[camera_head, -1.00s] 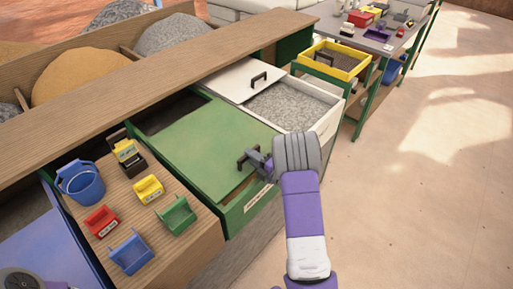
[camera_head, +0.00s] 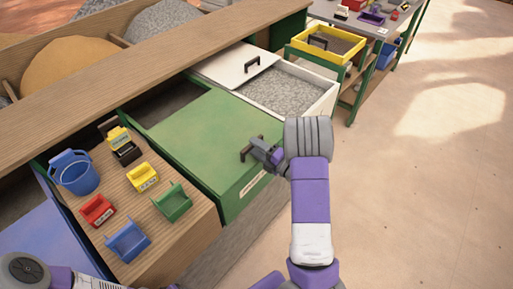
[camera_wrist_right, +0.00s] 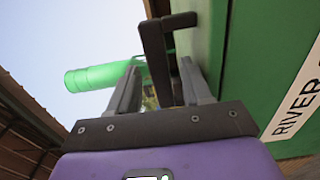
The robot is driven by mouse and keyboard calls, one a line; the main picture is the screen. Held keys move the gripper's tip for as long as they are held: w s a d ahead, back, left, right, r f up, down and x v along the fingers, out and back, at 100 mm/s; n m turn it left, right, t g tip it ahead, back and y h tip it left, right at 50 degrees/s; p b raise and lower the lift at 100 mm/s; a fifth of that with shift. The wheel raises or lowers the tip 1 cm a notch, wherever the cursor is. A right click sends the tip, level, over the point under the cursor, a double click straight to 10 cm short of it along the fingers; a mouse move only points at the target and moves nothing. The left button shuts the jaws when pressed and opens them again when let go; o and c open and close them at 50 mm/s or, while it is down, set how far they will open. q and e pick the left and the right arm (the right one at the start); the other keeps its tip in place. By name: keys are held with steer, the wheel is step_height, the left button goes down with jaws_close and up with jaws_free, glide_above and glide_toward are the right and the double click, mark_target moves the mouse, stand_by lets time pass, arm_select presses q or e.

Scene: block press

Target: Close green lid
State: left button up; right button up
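The green lid (camera_head: 205,135) lies flat over the green bin (camera_head: 240,197) in the head view. No gap shows at its front edge. Its black handle (camera_head: 248,148) stands near the front right edge. My right gripper (camera_head: 272,156) is at this handle. The green surface is to the right there. My left gripper is outside the head view.
A white bin of gravel (camera_head: 285,92) with a partly slid white lid (camera_head: 235,66) stands behind. Small coloured bins and a blue bucket (camera_head: 76,172) sit on the wooden shelf (camera_head: 150,215) at left. A dark opening (camera_head: 165,102) lies behind the green lid. Floor at right is clear.

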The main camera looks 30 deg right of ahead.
steer(key=shift+w, duration=0.1)
steer(key=v, duration=0.7)
steer(key=shift+s+p, duration=0.3)
steer(key=shift+p, duration=0.1)
